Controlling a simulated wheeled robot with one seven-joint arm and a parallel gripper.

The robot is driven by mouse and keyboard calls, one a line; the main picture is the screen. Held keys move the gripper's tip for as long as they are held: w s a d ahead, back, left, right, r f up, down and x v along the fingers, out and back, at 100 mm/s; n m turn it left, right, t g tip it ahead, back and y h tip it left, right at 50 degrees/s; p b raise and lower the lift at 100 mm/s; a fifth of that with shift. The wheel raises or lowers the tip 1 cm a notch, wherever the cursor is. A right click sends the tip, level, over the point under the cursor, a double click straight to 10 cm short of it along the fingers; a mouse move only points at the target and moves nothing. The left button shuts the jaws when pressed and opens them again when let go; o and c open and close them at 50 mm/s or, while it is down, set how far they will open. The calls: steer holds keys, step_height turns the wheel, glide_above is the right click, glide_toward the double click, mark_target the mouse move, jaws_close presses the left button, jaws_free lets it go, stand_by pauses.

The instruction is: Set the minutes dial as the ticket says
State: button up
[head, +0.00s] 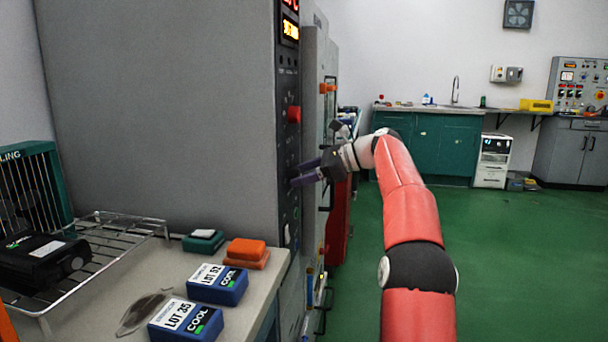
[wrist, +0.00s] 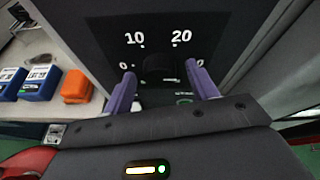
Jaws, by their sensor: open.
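The minutes dial (wrist: 158,68) is a dark knob on a black panel in the wrist view, with the printed marks 0, 10 and 20 around it. Its pointer is too dark to read. My gripper (wrist: 161,72) is open, its two purple fingers on either side of the knob; I cannot tell whether they touch it. In the head view my gripper (head: 297,173) reaches the narrow control panel (head: 288,140) of the tall grey cabinet, and the dial cannot be made out there. I cannot make out a ticket in either view.
The bench (head: 145,265) holds blue boxes labelled LOT 52 (head: 218,284) and LOT 35 (head: 186,320), an orange block (head: 247,250) and a wire rack (head: 120,226). A red knob (head: 294,114) juts from the panel above my gripper. The green floor (head: 510,255) at right is open.

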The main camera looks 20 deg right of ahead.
steer(key=v, duration=0.7)
steer(key=shift+s+d, duration=0.2)
steer(key=shift+d, duration=0.1)
steer(key=shift+r, duration=0.1)
